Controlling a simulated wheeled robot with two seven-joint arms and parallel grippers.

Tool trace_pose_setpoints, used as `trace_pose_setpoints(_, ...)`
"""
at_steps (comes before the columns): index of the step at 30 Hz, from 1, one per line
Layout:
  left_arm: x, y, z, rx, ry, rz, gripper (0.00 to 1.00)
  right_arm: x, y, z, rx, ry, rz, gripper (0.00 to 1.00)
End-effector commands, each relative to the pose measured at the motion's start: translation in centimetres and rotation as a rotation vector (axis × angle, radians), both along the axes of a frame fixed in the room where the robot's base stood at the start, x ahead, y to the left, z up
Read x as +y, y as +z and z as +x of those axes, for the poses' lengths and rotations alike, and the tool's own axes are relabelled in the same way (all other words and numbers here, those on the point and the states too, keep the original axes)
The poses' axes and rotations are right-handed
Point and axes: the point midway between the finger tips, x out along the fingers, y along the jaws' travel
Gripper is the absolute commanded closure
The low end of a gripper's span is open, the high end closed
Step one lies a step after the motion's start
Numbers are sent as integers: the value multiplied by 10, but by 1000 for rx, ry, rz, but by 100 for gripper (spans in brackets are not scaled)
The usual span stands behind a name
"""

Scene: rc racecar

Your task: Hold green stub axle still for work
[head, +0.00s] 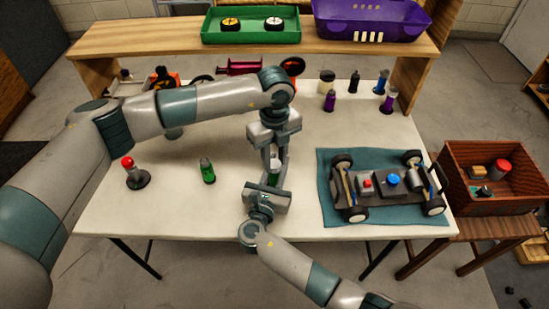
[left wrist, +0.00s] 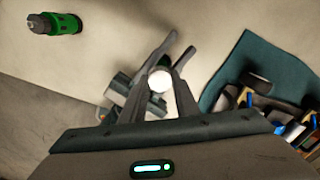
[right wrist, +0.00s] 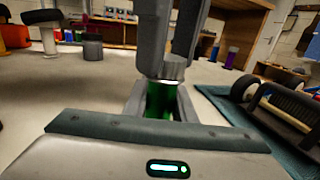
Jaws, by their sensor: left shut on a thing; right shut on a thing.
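A green stub axle (head: 273,179) stands upright between my two grippers over the middle of the table; its green body and grey metal top show in the right wrist view (right wrist: 160,101). My right gripper (head: 268,186), coming from the front, is shut on the green body. My left gripper (head: 272,158) points down from above, its fingers shut at the top end; a bright round end (left wrist: 160,81) shows between them in the left wrist view. The fingers hide part of the axle. A second green piece with a grey end (head: 207,171) stands apart to the left.
A blue mat (head: 328,205) with the car chassis (head: 385,187) lies close on the right. A red-topped post (head: 132,173) stands at left. A shelf (head: 330,47) with green and purple bins spans the back. A wooden crate (head: 451,160) is beyond the right edge.

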Motion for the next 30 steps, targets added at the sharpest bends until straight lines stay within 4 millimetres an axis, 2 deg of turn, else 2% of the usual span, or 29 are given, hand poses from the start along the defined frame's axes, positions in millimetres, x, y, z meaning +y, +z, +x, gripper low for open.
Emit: trace_pose_setpoints(30,0,1,1,-3,-955,-1,94,0,0,0,1,0,0,100)
